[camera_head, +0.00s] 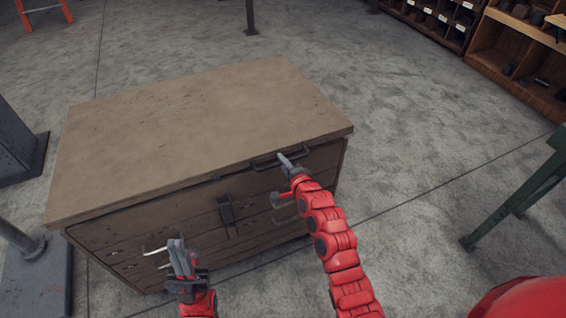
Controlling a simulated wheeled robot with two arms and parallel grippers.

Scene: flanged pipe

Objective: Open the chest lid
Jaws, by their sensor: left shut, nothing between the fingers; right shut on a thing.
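The wooden chest (100,239) stands on the floor in front of me. Its flat brown lid (200,120) lies closed on top. A dark metal lid handle (298,157) sits at the lid's front edge, right of the middle. My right gripper (284,160) is shut on this handle and partly hides it. A dark latch (226,211) shows on the chest's front face. My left gripper (176,247) is shut and empty in front of the chest's lower left front. A light metal handle (155,251) shows just beside its fingertips; whether they touch, I cannot tell.
Wooden shelves with small bins (436,18) stand at the back right. A green metal stand (515,200) is at the right. Grey metal posts and bases (20,240) stand at the left. The concrete floor (400,110) behind and right of the chest is clear.

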